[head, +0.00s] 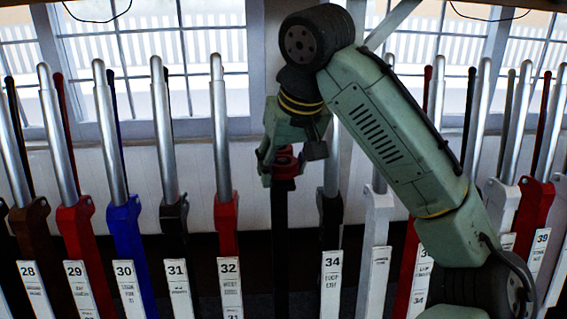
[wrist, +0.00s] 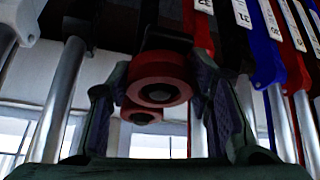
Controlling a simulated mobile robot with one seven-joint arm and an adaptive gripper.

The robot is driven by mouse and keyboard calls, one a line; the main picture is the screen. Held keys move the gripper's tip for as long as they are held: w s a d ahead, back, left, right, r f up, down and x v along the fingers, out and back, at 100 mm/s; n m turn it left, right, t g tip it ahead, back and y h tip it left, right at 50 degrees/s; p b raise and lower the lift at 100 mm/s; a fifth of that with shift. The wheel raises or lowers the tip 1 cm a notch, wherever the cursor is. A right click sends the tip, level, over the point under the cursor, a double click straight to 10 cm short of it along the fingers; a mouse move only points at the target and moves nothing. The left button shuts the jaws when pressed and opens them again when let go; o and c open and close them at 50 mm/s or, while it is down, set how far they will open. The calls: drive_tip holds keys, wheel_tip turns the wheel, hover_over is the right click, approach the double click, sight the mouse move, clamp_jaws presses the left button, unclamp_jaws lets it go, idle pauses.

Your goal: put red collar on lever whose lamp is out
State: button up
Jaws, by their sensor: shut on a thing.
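The red collar (wrist: 160,78) is a thick ring with a dark hole. In the wrist view it sits between the two finger pads of my gripper (wrist: 162,100), which is shut on it. A second, smaller red ring shape (wrist: 141,113) shows beside it; I cannot tell whether it is a separate part. In the head view my gripper (head: 283,160) and the red collar (head: 287,166) are at the top of a dark post (head: 280,222), between levers 32 (head: 221,150) and 34 (head: 331,200). I cannot tell whether collar and post touch. No lamp can be made out.
A close row of levers with steel handles stands across the view, including lever 31 (head: 165,140), lever 30 (head: 117,150) and lever 29 (head: 59,135). My forearm hides several levers at the right. Windows (head: 150,50) are behind the row.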

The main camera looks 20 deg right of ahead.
drive_tip(key=o, duration=1.2)
drive_tip(key=shift+c, duration=0.2)
drive_tip(key=shift+o, duration=0.8)
drive_tip(key=p+v, duration=0.7)
drive_tip(key=v, duration=0.2)
drive_tip(key=shift+p, duration=0.3)
